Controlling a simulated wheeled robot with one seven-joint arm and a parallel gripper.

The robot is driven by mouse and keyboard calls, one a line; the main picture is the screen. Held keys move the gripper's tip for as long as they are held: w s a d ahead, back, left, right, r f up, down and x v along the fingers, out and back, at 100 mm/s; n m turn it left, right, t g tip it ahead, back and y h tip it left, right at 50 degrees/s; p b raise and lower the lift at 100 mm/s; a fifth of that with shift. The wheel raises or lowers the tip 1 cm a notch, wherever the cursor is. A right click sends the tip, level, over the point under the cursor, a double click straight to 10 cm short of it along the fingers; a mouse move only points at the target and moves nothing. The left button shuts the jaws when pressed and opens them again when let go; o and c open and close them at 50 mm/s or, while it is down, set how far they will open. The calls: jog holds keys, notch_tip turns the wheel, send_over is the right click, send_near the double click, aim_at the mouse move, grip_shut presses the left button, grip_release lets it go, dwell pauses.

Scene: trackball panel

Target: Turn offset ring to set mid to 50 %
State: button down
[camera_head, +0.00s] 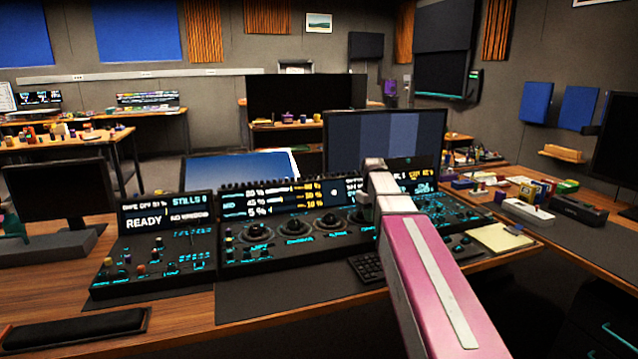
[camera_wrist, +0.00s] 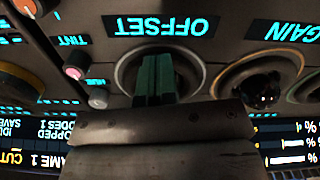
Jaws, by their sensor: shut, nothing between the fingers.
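The offset ring (camera_wrist: 123,70) lies under the lit word OFFSET in the wrist view, which shows the panel upside down. My gripper (camera_wrist: 156,77) has its dark green fingers together over the middle of this ring. They hide much of it, and I cannot tell whether they touch it. In the head view my pink arm comes in from the lower right and hides the fingertips. The trackball panel (camera_head: 283,250) stands on the desk. Its readout screen (camera_head: 268,202) has a MID line that seems to read 45 %, in small text.
The gain ring (camera_wrist: 258,80) with its dark ball is beside the offset ring. Small knobs, TINT (camera_wrist: 74,73) and HUE (camera_wrist: 98,100), stand on the other side. A monitor (camera_head: 345,142) stands behind the panel.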

jog(key=shift+f, duration=0.1)
jog(key=shift+s+a+m, duration=0.15)
jog(key=shift+a+m, duration=0.25)
jog(key=shift+m, duration=0.7)
jog(key=shift+a+m, duration=0.4)
jog(key=shift+m, duration=0.6)
jog(key=shift+a+m, duration=0.35)
jog(key=shift+m, duration=0.65)
